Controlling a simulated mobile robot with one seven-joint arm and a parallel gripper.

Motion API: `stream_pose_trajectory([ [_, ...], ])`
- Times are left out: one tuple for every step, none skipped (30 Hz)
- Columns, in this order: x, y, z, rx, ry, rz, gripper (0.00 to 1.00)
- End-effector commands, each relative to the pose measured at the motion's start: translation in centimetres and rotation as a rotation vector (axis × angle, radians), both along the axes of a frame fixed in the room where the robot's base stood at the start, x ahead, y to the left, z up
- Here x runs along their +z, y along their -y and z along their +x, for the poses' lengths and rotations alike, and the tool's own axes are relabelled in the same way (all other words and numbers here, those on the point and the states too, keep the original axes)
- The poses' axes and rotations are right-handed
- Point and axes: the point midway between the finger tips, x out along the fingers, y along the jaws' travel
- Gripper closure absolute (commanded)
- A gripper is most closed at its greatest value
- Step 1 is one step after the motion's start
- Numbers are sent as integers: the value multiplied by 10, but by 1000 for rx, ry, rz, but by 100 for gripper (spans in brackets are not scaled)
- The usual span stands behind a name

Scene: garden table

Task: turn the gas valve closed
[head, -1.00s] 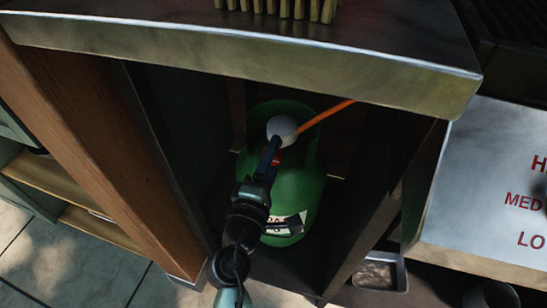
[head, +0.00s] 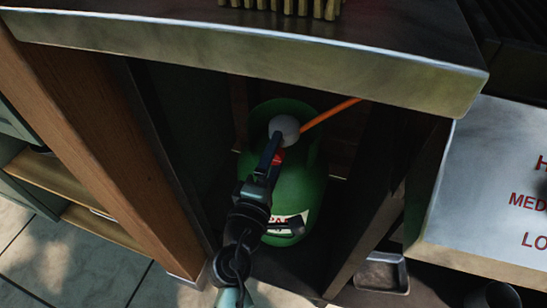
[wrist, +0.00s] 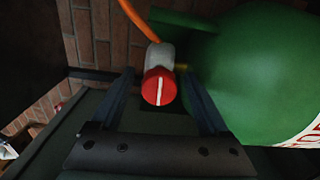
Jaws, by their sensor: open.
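The gas valve is a red knob (wrist: 159,88) with a white line across its face, upright in the wrist view. It sits on a pale grey regulator (wrist: 160,57) beside the green gas bottle (wrist: 255,70). In the head view, part of the red knob (head: 279,155) shows beside my gripper (head: 270,150), below the grey regulator (head: 285,127) on the green bottle (head: 305,190). My gripper (wrist: 158,75) is open, with one finger on each side of the knob in the wrist view. Gaps show on both sides; how deep the knob lies between the fingers is hard to tell.
An orange hose (head: 330,113) runs from the regulator to the right. The bottle stands in a dark cabinet bay under a metal counter (head: 250,45), with a wooden panel (head: 110,150) at left and a dark wall at right. A brick wall (wrist: 100,35) is behind.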

Motion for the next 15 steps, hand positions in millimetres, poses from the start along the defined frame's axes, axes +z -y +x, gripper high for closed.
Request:
stream_pose_trajectory([
  [0,0,-1,0,0,0,21],
  [0,-1,-3,0,-1,0,21],
  [0,-2,-5,1,-2,1,21],
  [0,-3,-8,1,-2,1,21],
  [0,-4,-11,1,-2,1,21],
  [0,-6,-17,1,-4,-1,21],
  [0,-7,-22,2,-3,0,21],
  [1,-9,-27,2,-3,1,21],
  [0,-12,-34,3,-4,-1,21],
  [0,-14,-41,3,-4,0,21],
  [0,-16,-47,3,-5,-1,21],
  [1,-18,-55,3,-4,0,21],
  [0,-21,-62,4,-5,-1,21],
  [0,-23,-68,4,-5,-1,21],
  [0,-25,-75,3,-4,0,21],
])
